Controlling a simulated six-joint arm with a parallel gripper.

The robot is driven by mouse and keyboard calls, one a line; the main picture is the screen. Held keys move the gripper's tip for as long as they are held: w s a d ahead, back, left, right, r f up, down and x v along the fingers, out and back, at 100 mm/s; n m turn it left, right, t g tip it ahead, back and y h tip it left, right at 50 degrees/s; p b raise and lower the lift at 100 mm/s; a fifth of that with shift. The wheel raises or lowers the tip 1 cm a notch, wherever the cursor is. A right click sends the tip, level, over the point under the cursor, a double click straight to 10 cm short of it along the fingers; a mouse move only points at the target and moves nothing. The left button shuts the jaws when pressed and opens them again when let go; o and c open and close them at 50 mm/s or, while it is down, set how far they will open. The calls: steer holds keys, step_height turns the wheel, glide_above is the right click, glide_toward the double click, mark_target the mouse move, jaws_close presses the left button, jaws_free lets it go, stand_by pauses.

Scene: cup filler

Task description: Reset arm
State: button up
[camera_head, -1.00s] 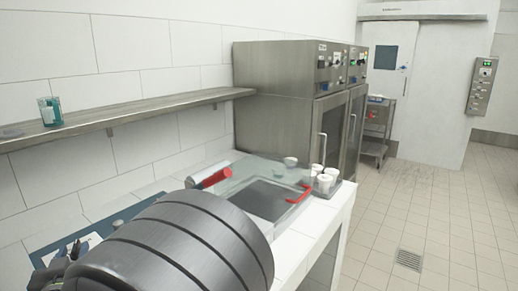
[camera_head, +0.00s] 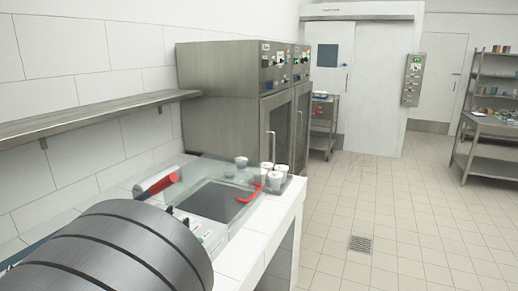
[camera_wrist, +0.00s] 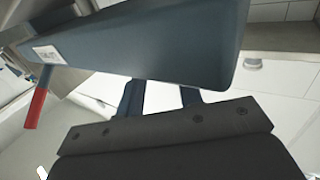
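In the wrist view, my gripper (camera_wrist: 160,95) shows two dark fingers standing apart, with nothing visible between them. Their tips run up against the outline of a large dark blue-grey body (camera_wrist: 150,45) with a white label; I cannot tell whether they touch it. A red handle (camera_wrist: 38,105) shows at the left. In the head view my gripper is not visible. A large dark ribbed rounded body (camera_head: 115,245) fills the lower left and hides part of the counter.
The white tiled counter (camera_head: 245,250) holds a dark flat unit with a clear cover (camera_head: 215,197) and a red handle (camera_head: 252,192). White cups (camera_head: 281,172) stand at its far right. A steel wall shelf (camera_head: 90,115) runs left; a steel cabinet (camera_head: 225,105) stands behind.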

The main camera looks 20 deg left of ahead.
steer(key=v, duration=1.4)
steer(key=x, duration=1.8)
steer(key=shift+d+n+g+y, duration=0.2)
steer(key=shift+n+g+y, duration=0.25)
steer(key=shift+g, duration=0.25)
steer(key=shift+n+g+y, duration=0.65)
steer(key=shift+n+g, duration=0.8)
steer(key=shift+g, duration=0.55)
steer(key=shift+n+g, duration=0.7)
steer(key=shift+g, duration=0.4)
steer(key=shift+s+n+g, duration=0.1)
steer(key=shift+n+g, duration=1.6)
steer(key=shift+g, duration=1)
steer(key=shift+r, duration=0.15)
